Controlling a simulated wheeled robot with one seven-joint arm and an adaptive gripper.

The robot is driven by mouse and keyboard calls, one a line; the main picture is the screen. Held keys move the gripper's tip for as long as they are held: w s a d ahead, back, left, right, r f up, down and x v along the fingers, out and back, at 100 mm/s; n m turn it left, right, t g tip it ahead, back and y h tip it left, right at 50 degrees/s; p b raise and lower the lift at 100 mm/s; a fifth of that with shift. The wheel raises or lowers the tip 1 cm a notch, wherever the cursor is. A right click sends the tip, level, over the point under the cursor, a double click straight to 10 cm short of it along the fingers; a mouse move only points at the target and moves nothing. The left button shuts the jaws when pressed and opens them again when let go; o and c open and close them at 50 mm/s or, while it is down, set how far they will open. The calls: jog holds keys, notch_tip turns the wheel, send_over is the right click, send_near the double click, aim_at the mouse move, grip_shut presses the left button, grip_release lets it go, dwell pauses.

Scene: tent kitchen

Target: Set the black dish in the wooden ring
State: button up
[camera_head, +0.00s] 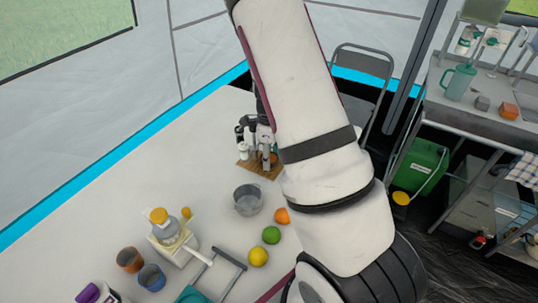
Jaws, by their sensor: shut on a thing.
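My gripper (265,157) is at the far part of the white table, low over a wooden board (246,165), partly hidden by my arm. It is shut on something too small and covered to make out. I cannot make out a black dish clearly. A wooden ring is not distinct either; a small orange-brown patch shows beside the fingers. A grey, round, open pot (248,200) stands on the table, nearer than the board and apart from my gripper.
Small white containers (243,152) stand at the board's left. An orange (282,215), a lime (271,235) and a lemon (258,257) lie near the pot. The table's left middle is clear.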

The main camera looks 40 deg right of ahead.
jog(key=shift+f, duration=0.3)
jog(key=shift+r, duration=0.35)
jog(key=shift+r+p, duration=0.3)
jog(key=shift+p, duration=0.05)
jog(key=shift+r, duration=0.2)
jog(key=shift+f+b, duration=0.35)
jog(key=shift+f, duration=0.45)
dwell(0.9)
jog(key=o, duration=0.6)
